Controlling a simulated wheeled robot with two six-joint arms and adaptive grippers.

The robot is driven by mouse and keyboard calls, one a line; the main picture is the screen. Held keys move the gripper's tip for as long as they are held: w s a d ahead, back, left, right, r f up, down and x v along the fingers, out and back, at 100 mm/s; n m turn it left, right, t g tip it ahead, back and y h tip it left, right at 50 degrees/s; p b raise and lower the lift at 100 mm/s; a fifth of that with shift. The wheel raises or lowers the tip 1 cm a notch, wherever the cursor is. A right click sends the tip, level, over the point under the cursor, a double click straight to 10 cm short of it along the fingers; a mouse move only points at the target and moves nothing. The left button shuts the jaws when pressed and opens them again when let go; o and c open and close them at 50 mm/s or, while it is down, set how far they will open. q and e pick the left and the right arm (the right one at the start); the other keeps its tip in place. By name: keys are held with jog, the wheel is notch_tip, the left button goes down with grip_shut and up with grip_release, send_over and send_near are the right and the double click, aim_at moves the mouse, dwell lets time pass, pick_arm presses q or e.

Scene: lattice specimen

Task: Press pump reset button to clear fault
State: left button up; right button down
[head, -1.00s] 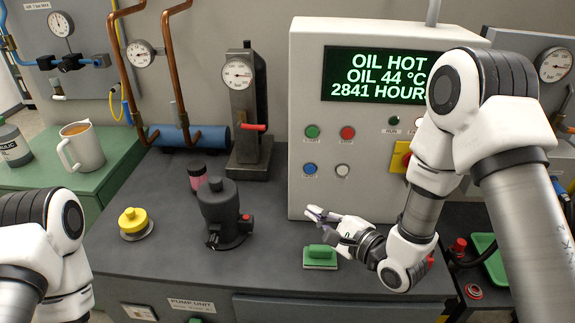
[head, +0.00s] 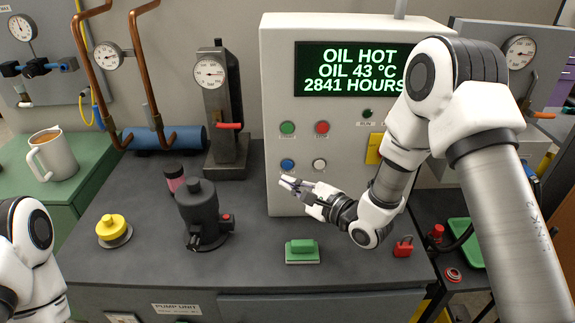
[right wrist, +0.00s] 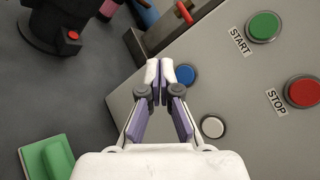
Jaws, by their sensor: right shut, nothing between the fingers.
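The pump control box (head: 375,120) is pale grey, with a display reading OIL HOT, OIL 43 °C, 2841 HOURS. On its front are a green START button (head: 287,128), a red STOP button (head: 322,128), a blue button (head: 287,165) and a white button (head: 319,165). The blue button's label is too small to read. My right gripper (head: 291,184) is shut and empty just below the blue button. In the right wrist view its fingertips (right wrist: 159,68) are beside the blue button (right wrist: 185,75); contact cannot be told. My left gripper is out of view.
A green block (head: 302,250) lies on the dark bench below my right gripper. A dark pump-like body (head: 200,215) with a red button and a yellow knob (head: 112,228) stand left. A red padlock (head: 403,247) sits right.

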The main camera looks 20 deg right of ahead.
aim_at(276, 165)
jog(key=shift+w+d, duration=0.2)
jog(key=shift+w, duration=0.55)
jog(key=shift+w+d, duration=0.2)
jog(key=shift+w, duration=0.5)
jog(key=shift+w, duration=0.1)
jog(key=shift+w+d, duration=0.1)
jog(key=shift+w, duration=0.2)
jog(key=shift+w+d, duration=0.1)
jog(key=shift+w, duration=0.25)
dwell(0.7)
jog(key=shift+s, duration=0.1)
jog(key=shift+s+a+p, duration=0.25)
jog(key=shift+s+p, duration=0.05)
jog(key=shift+s, duration=0.35)
jog(key=s, duration=0.2)
jog(key=s+a, duration=0.1)
jog(key=s, duration=0.1)
jog(key=shift+s+a, duration=0.15)
jog(key=shift+s, duration=0.25)
